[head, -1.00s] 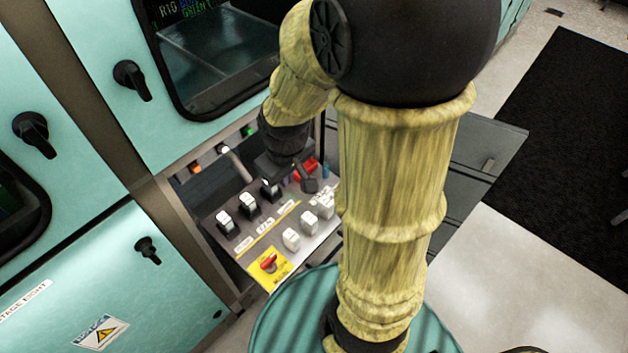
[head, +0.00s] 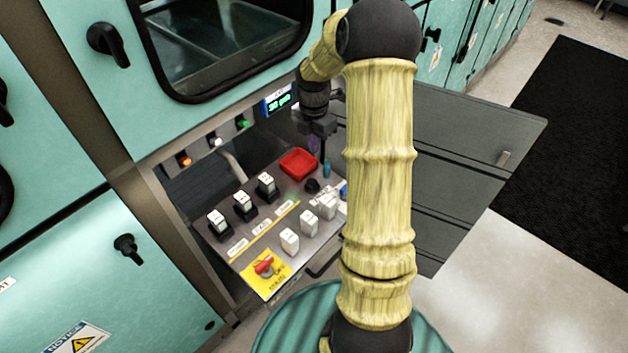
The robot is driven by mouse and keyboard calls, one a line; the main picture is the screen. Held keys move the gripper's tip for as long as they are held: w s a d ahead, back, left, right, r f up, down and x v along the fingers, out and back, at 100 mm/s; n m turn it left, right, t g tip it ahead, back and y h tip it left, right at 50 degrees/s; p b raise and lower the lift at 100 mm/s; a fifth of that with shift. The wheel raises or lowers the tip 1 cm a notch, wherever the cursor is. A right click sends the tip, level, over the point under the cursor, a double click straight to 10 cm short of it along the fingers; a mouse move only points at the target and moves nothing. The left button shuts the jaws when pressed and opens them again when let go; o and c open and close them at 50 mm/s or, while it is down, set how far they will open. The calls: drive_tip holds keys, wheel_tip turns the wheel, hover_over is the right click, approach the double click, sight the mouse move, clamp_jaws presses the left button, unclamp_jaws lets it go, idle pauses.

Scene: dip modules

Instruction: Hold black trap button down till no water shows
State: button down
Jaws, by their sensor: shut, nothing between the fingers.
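A round black button (head: 312,186) stands on the sloped grey control panel, just in front of a red square piece. I take it for the trap button. My gripper (head: 323,160) is shut and empty, pointing down behind and a little right of the button, apart from it. A small blue upright piece (head: 327,169) is close to the fingertips. I cannot tell whether it shows water. My arm hides part of the panel's right side.
The panel also bears white-topped rockers (head: 243,204), a red piece (head: 298,164) and a red knob on a yellow plate (head: 264,268). A small lit display (head: 278,102) is behind. An open dark door (head: 455,150) extends right.

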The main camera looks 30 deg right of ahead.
sight(314, 183)
idle(0.3)
wheel_tip(314, 183, down, 14)
idle(0.6)
